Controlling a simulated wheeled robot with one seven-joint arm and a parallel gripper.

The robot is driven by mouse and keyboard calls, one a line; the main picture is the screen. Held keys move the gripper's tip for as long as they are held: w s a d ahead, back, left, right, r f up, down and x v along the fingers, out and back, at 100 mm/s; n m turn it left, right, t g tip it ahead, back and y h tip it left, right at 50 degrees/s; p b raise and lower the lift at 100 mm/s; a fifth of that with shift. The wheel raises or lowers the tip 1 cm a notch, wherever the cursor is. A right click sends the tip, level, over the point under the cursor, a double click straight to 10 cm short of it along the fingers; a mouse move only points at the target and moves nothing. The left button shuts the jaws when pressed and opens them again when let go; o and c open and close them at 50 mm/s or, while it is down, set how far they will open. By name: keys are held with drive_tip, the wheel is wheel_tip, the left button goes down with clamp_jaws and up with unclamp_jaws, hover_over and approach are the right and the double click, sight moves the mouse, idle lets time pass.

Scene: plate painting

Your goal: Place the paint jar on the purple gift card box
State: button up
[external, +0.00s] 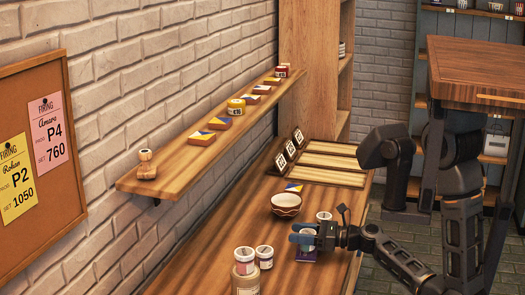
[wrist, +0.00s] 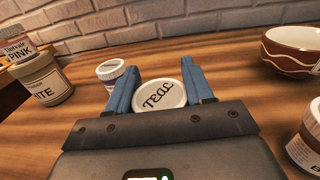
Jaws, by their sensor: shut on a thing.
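My gripper (external: 304,239), with blue fingers, is shut on a paint jar whose pale lid reads like "TEAL". The lid (wrist: 160,95) shows between the two fingers in the wrist view. In the external view the jar is mostly hidden by the fingers. A small purple box (external: 306,256) shows on the table directly below the gripper. I cannot tell whether the jar touches it. The box is hidden in the wrist view.
A pink jar (external: 244,255) is stacked on a larger white-paint jar (external: 245,280). Another jar (external: 264,258) stands beside them. A further jar (external: 324,216) stands behind the gripper. A brown and white bowl (external: 286,204) sits farther back. A wall shelf (external: 170,178) runs above.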

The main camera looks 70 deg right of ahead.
drive_tip(key=o, duration=1.1)
drive_tip(key=shift+f, duration=0.1)
drive_tip(key=shift+s, duration=0.1)
drive_tip(key=s, duration=0.4)
drive_tip(key=s+d, duration=0.1)
drive_tip(key=s, duration=0.3)
drive_tip(key=s+b, duration=0.1)
drive_tip(key=s, duration=0.2)
drive_tip(key=shift+s+d, duration=0.2)
drive_tip(key=shift+s, duration=0.2)
